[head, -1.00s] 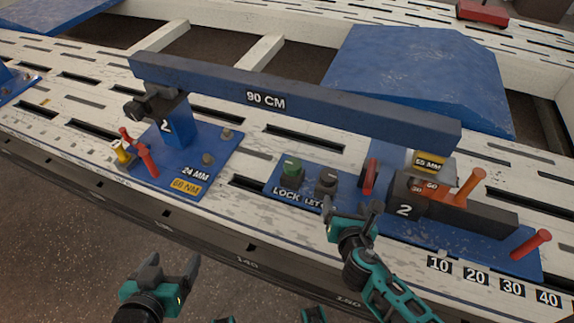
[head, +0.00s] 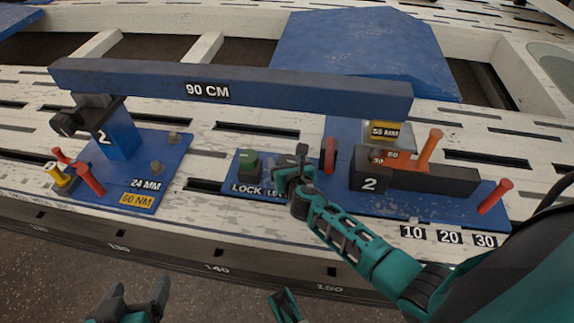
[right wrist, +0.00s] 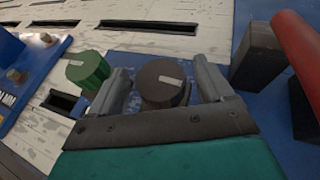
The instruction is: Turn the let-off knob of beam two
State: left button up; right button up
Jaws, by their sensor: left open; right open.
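The let-off knob, a dark round knob with a pale pointer line, shows in the right wrist view (right wrist: 161,90). My right gripper (right wrist: 162,84) is open, with one finger on either side of the knob; I cannot tell if they touch it. In the head view my right gripper (head: 293,166) covers most of the knob and part of its label. The green lock knob (head: 249,166) stands just left of it, and also shows in the right wrist view (right wrist: 88,70). My left gripper (head: 132,303) is open and empty at the bottom edge of the head view.
The blue 90 CM beam (head: 160,83) spans behind the knobs. A red lever (head: 330,155) stands close right of my right gripper. A yellow-capped post and red handle (head: 90,180) are at left.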

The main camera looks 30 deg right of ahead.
jog(key=shift+w+f, duration=0.15)
jog(key=shift+w, duration=0.25)
jog(key=shift+c, duration=0.2)
jog(key=c, duration=0.9)
